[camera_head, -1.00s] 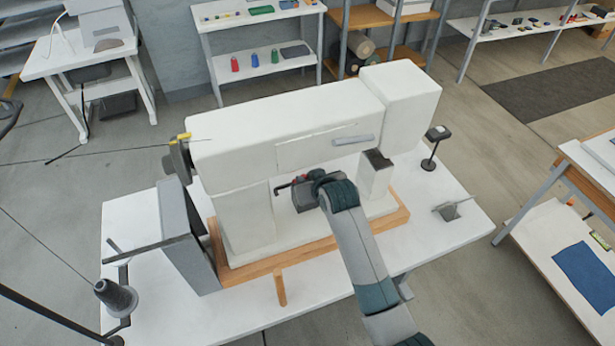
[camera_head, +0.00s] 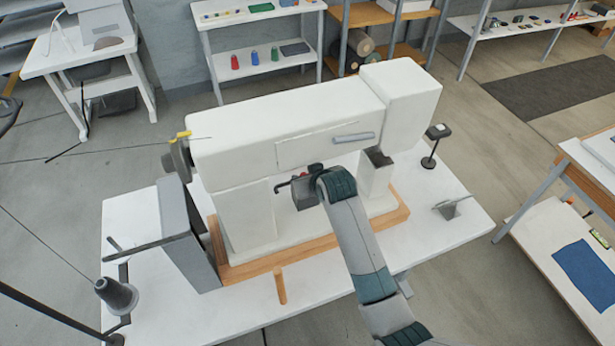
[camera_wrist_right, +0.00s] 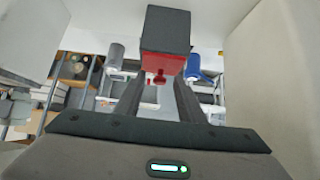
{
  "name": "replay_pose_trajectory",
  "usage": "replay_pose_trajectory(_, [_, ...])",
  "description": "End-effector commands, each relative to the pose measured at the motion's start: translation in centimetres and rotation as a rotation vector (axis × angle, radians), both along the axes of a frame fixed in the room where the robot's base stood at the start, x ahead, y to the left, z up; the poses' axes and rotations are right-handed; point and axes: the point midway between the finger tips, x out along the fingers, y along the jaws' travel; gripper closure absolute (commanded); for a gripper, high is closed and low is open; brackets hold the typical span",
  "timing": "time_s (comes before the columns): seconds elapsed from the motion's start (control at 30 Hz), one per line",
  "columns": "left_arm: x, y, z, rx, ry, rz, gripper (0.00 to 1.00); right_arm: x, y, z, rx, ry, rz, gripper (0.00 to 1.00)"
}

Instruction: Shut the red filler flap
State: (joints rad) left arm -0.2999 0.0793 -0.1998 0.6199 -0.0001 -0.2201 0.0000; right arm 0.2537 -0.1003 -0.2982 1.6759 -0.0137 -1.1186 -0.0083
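The red filler flap (camera_wrist_right: 165,64) shows in the right wrist view as a red piece at the lower edge of a dark grey block (camera_wrist_right: 167,28), with a small tab hanging down. In the head view only a speck of red shows above the grey block (camera_head: 305,194), under the white machine's arm; my wrist hides the rest. My right gripper (camera_wrist_right: 158,80) has its two dark fingers apart, with the red tab showing between their tips. I cannot tell whether they touch it. How far the flap stands open is unclear. My left gripper is out of view.
The white machine (camera_head: 285,115) sits on a wooden base (camera_head: 250,267) on a white table (camera_head: 140,280). Its overhanging arm and two uprights leave a narrow space around my right gripper. A grey panel (camera_head: 188,235) and thread cone (camera_head: 116,294) stand left.

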Motion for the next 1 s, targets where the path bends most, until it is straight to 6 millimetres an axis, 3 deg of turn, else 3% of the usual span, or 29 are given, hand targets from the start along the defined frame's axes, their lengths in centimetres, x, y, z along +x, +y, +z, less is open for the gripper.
replay_pose_trajectory(0.43, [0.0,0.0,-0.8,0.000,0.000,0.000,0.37,-1.7,-0.6,1.5,0.001,-0.002,0.000,0.64])
replay_pose_trajectory(1.0, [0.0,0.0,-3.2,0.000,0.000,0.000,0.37,-8.2,-2.7,7.8,0.001,-0.004,0.000,0.64])
